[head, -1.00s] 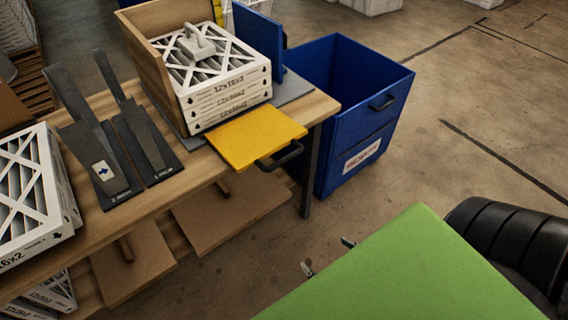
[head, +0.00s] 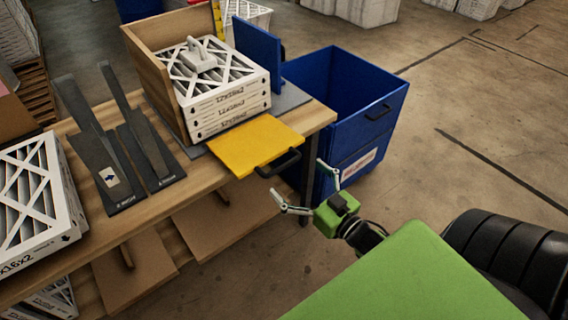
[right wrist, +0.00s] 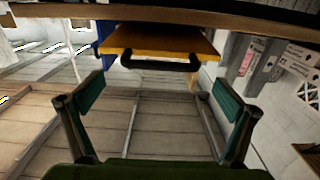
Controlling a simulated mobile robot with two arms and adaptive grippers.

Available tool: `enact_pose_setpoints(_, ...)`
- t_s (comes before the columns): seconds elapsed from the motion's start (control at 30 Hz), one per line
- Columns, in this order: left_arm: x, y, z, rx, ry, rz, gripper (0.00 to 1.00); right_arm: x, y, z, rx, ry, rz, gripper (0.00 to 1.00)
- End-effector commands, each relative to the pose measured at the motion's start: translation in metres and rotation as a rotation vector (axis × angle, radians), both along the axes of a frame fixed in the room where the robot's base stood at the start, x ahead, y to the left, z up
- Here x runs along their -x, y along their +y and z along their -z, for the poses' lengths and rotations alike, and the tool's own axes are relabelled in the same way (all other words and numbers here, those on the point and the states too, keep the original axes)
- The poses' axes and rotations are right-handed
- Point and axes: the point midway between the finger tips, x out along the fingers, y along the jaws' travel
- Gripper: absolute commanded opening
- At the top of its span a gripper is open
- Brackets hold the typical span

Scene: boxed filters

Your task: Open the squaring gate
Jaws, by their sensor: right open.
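The squaring gate appears to be the yellow panel (head: 250,146), lying flat at the front of the filter stack (head: 228,98) and jutting past the table edge. Its dark bar handle (head: 279,164) is on the outer edge. The yellow panel (right wrist: 160,40) and handle (right wrist: 160,64) also show in the right wrist view, ahead of and above the jaws. My right gripper (head: 298,178) is open and empty, just outside the handle and apart from it. Its two fingers (right wrist: 160,95) are spread wide in the right wrist view. My left gripper is not in view.
A blue bin (head: 345,115) stands close right of the table (head: 320,116). A blue upright plate (head: 255,52) and a wooden wall (head: 155,80) flank the stack. Dark sloped racks (head: 110,150) and another filter pile (head: 35,200) are at left.

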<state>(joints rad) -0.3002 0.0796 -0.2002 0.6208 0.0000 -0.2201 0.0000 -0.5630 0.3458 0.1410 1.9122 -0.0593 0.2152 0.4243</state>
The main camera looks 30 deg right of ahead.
Motion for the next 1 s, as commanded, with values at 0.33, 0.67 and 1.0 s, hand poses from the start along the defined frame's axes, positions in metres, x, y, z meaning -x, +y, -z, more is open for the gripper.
enact_pose_setpoints(0.33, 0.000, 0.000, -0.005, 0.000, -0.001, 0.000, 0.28, -0.051, 0.004, -0.001, -0.001, -0.001, 0.000, 0.99)
enact_pose_setpoints(0.67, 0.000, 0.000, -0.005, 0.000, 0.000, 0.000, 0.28, -0.057, 0.005, 0.001, -0.001, 0.002, 0.000, 0.99)
enact_pose_setpoints(1.0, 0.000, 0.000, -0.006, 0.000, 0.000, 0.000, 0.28, -0.056, 0.005, 0.000, -0.001, 0.001, 0.001, 0.54)
